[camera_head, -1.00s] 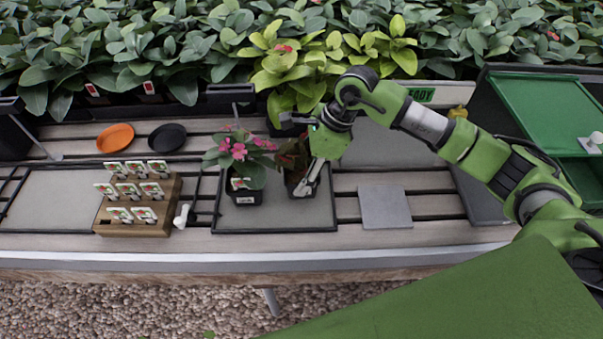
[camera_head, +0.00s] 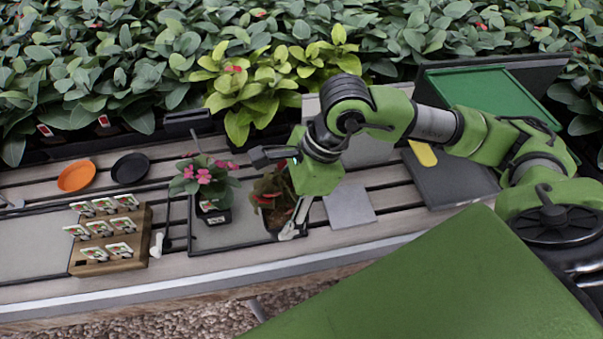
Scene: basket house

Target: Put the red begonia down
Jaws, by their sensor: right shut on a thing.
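The red begonia (camera_head: 270,187), with dark reddish leaves in a dark pot, is at the right end of a grey tray with a black rim (camera_head: 222,240). My right gripper (camera_head: 288,231) is shut on its pot, with a grey finger along the pot's right side. The gripper and wrist hide part of the plant and pot. I cannot tell whether the pot's base touches the tray. A pink-flowered plant (camera_head: 205,176) in a labelled black pot stands on the same tray, just left of the begonia. My left gripper is not in view.
A wooden block with several plant labels (camera_head: 112,262) and a small white object (camera_head: 157,245) lie left of the tray. Orange (camera_head: 76,176) and black (camera_head: 130,168) saucers sit behind. A bare grey square (camera_head: 349,206) lies to the right. Dense foliage lines the back.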

